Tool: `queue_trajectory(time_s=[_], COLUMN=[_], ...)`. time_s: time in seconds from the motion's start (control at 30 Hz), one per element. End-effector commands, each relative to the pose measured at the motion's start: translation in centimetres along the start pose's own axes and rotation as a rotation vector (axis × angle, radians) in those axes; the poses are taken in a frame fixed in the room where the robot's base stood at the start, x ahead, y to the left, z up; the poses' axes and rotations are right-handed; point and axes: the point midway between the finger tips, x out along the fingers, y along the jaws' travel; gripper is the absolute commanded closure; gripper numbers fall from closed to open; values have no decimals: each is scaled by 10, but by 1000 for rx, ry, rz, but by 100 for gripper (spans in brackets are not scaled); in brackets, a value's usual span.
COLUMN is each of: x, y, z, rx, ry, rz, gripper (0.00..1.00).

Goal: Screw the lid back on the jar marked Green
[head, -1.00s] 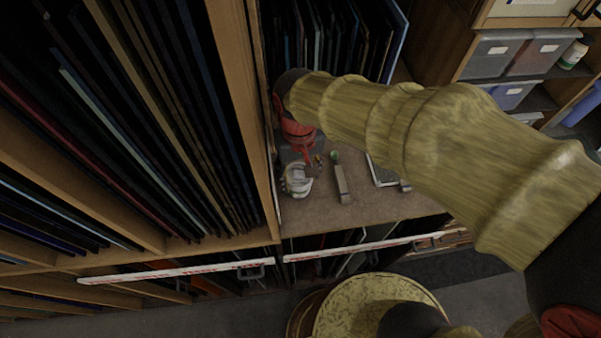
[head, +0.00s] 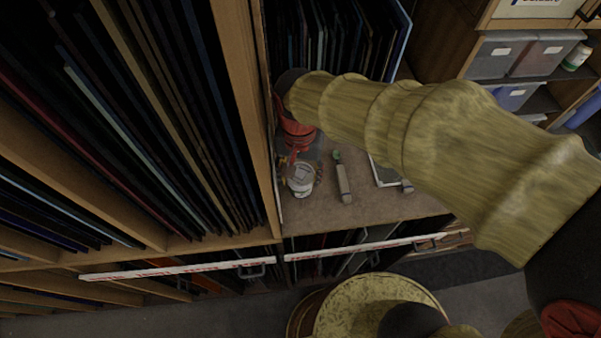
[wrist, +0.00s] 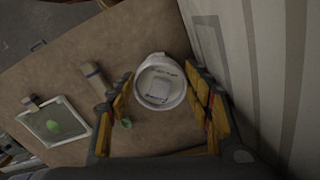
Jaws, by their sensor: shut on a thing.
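A white round jar (head: 301,183) stands near the left end of the shelf top. In the wrist view a round white lid (wrist: 160,84) with a pale label on top shows on it; its small print cannot be read. My gripper (wrist: 160,92) points down over the jar, its yellow-and-grey fingers on either side of the lid, shut on it. In the head view my gripper's red part shows just behind the jar, and my arm hides some of the area. The jar's side marking and the lid's thread are hidden.
An upright wooden divider (head: 262,150) stands close on the left. Bare shelf top lies in front.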

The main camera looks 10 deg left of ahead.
Motion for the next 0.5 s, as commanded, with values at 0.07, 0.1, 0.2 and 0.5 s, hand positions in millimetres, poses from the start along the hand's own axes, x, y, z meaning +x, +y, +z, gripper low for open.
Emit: queue_trajectory(time_s=[0.07, 0.1, 0.2, 0.5], x=[1, 1, 1, 1], y=[0, -1, -1, -1], z=[0, 0, 0, 0], rx=[77, 111, 159, 167], ry=[-1, -1, -1, -1], rz=[1, 1, 1, 1], gripper=[66, 66, 66, 44])
